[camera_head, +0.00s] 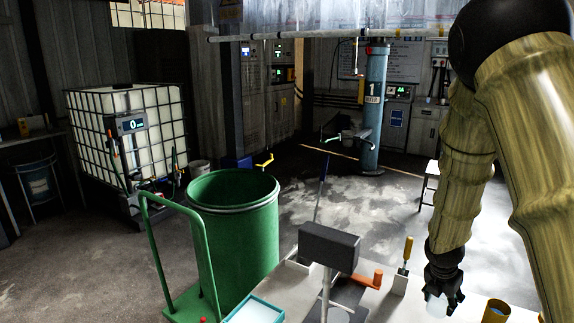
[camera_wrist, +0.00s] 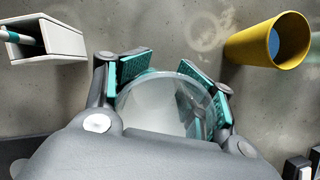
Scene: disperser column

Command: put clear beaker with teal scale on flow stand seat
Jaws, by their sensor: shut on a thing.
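My gripper (camera_head: 443,292) is over the pale bench at the lower right in the head view. In the wrist view its teal-padded fingers (camera_wrist: 175,85) are shut on the clear beaker (camera_wrist: 165,105), one on each side. In the head view the clear beaker (camera_head: 436,308) shows as a pale glassy shape below the fingers. Its teal scale cannot be made out. A stand with a dark box-shaped head (camera_head: 330,247) and a thin upright is on the bench, left of my gripper. I cannot tell whether it is the flow stand, and no seat shows clearly.
A yellow cup (camera_head: 497,311) with a blue inside is right of my gripper. A white holder (camera_head: 399,284) with a yellow-handled tool is to the left. A blue-rimmed tray (camera_head: 256,310) lies at the bench's left. A green drum (camera_head: 233,225) stands beyond.

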